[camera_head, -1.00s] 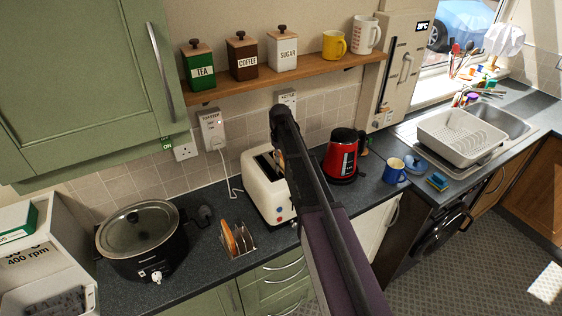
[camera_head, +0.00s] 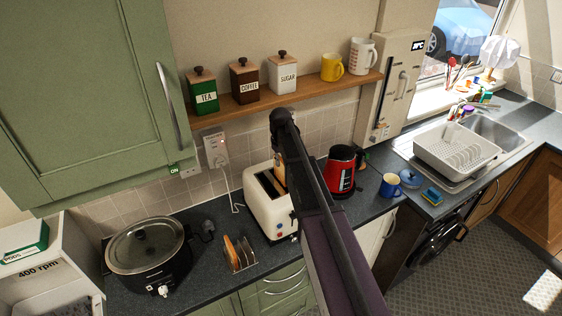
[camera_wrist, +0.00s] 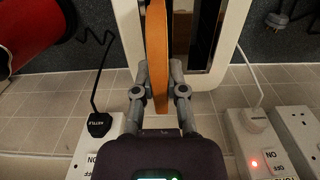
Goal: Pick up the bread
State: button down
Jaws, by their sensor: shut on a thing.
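A slice of bread (camera_wrist: 157,50), orange-brown and seen edge-on, is between the two fingers of my gripper (camera_wrist: 159,88) in the wrist view. My gripper is shut on it. In the head view, a strip of the bread (camera_head: 281,168) shows at the toaster's right side, just left of my dark arm, which hides the rest and the gripper. The cream toaster (camera_head: 257,207) stands on the counter below; it also shows in the wrist view (camera_wrist: 236,25) behind the bread. I cannot tell whether the bread's lower end is clear of the slot.
A rack with toast (camera_head: 238,253) stands left of the toaster, beside a black slow cooker (camera_head: 150,262). A red kettle (camera_head: 341,172) and a blue mug (camera_head: 390,186) are to the right. A wooden shelf (camera_head: 300,93) with canisters hangs above. Plugs and cords line the wall.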

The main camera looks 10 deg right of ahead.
jog(key=shift+r+p, duration=0.95)
jog(key=shift+r, duration=0.35)
